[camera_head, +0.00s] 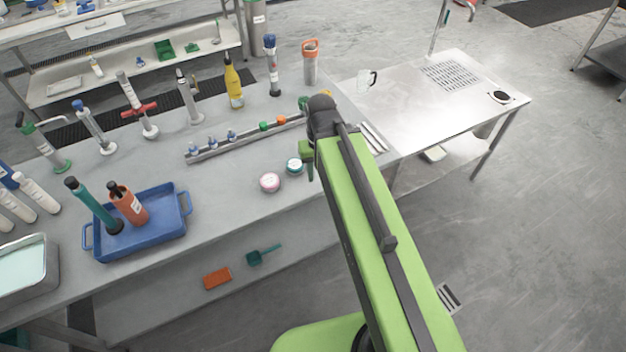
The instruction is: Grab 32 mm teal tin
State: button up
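A small round tin with a teal side and a pale lid (294,166) sits on the grey bench top near its front edge. My green arm reaches over the bench from the lower right. My gripper (309,168) points down just to the right of the teal tin, partly hidden behind my arm. I cannot tell its height above the bench or whether its fingers are apart. The teal tin appears to stand free on the bench.
A pink tin (270,182) stands close to the left of the teal tin. A metal rail (210,149) with small coloured knobs lies behind. A blue tray (150,246) holds two tools at left. Several upright tools, including a yellow bottle (234,86), line the back.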

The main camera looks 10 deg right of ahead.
aim_at(295, 166)
jog(key=z, duration=0.45)
jog(key=k, duration=0.1)
jog(key=u, duration=0.6)
jog(key=i, duration=0.7)
jog(key=z, duration=0.25)
jog(key=k, duration=0.55)
jog(key=u, duration=1.4)
jog(key=i, duration=0.4)
jog(key=u, duration=0.35)
